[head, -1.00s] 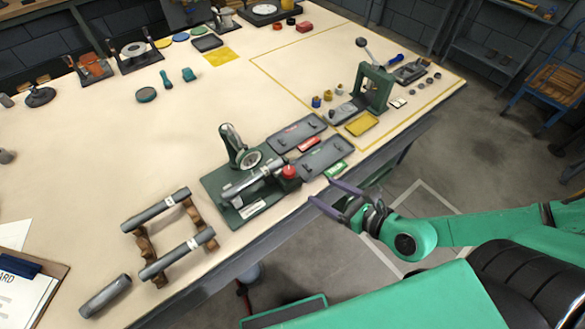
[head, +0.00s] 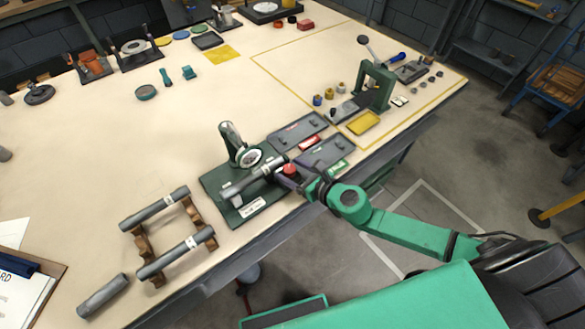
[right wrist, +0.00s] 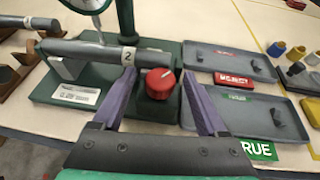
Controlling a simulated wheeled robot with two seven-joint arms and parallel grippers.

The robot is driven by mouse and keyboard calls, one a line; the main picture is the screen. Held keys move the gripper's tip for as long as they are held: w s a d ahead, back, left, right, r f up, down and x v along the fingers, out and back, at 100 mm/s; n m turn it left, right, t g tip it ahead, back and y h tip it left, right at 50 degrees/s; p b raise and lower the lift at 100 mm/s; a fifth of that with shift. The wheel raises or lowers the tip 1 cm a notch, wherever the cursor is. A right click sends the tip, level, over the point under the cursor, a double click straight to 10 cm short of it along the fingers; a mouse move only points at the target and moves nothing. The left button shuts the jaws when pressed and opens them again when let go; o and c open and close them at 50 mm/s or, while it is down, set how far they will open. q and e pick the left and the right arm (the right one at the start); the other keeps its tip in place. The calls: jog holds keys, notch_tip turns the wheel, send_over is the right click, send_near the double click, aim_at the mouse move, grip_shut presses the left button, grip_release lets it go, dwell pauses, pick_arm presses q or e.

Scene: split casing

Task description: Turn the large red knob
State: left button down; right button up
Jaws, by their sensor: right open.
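The large red knob (head: 290,169) sits at the right end of a green gauge fixture (head: 222,203) near the table's front edge. It also shows in the right wrist view (right wrist: 160,82), with a pale mark on its top. My right gripper (head: 288,178) is at the knob. In the right wrist view its two purple fingers (right wrist: 157,90) stand open, one on each side of the knob, with gaps visible. A grey cylinder labelled 2 (right wrist: 100,54) lies in the fixture beside the knob, under the dial gauge (head: 249,157). My left gripper is not in view.
Two grey trays lie right of the fixture, one by a red label (right wrist: 233,79) and one by a green label (right wrist: 259,150). A brown rack (head: 144,243) with two cylinders stands left. A green press (head: 376,88) stands farther right. Open tabletop lies behind.

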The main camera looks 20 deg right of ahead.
jog(key=shift+s+d, duration=0.1)
grip_shut()
jog(key=shift+r+p, duration=0.2)
jog(key=shift+p, duration=0.3)
jog(key=m+h+p, duration=0.2)
jog(key=t+h+p, duration=0.1)
jog(key=shift+a+r+m+p, duration=0.15)
jog(key=shift+a+m+p, duration=0.15)
jog(key=shift+m, duration=0.1)
jog(key=shift+m+h+p, duration=0.5)
jog(key=shift+m+h, duration=0.1)
jog(key=shift+h, duration=0.1)
jog(key=shift+a+f+m+t+h+p, duration=0.1)
jog(key=shift+f+m+t+h+p, duration=0.1)
jog(key=shift+m+h, duration=0.4)
jog(key=shift+f+m+t+h+p, duration=0.1)
jog(key=shift+m+h+p, duration=0.1)
jog(key=shift+m+h, duration=0.4)
grip_release()
jog(key=shift+s, duration=0.15)
